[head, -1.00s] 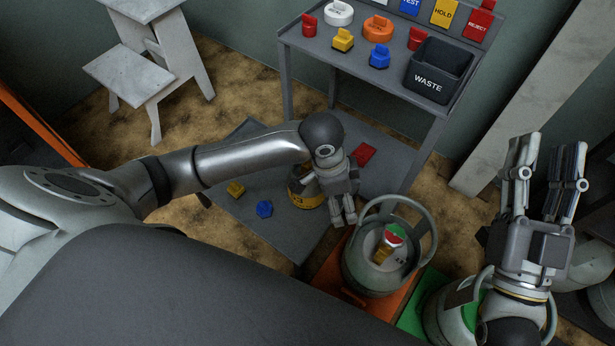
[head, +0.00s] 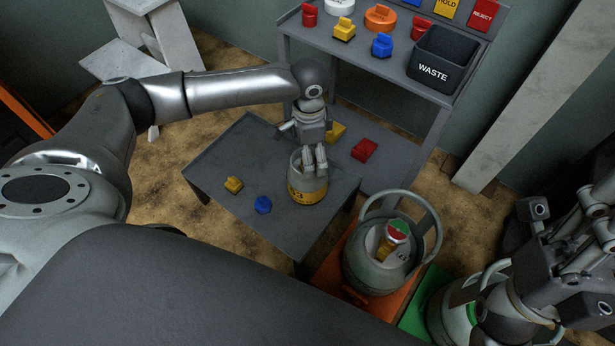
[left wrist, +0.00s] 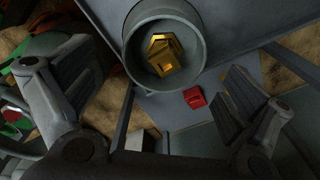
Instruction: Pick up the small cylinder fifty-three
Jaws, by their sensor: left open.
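The small cylinder (head: 307,192) stands upright on the low grey table, grey with a yellow band; its number is partly legible. My left gripper (head: 314,160) is over its top collar, pointing down. In the left wrist view the round collar (left wrist: 132,52) is seen from above with a brass valve (left wrist: 166,52) inside. The open fingers of my left gripper (left wrist: 155,100) lie to either side of the view, and the collar is between and beyond them; contact cannot be told. My right gripper (head: 590,215) is at the right edge, partly cut off, away from the cylinder.
The low grey table (head: 225,160) also bears yellow and blue blocks, with a red block (head: 364,150) behind. A larger cylinder (head: 385,265) stands on an orange base (head: 345,290); another stands by a green one. A shelf with a waste bin (head: 440,65) is behind.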

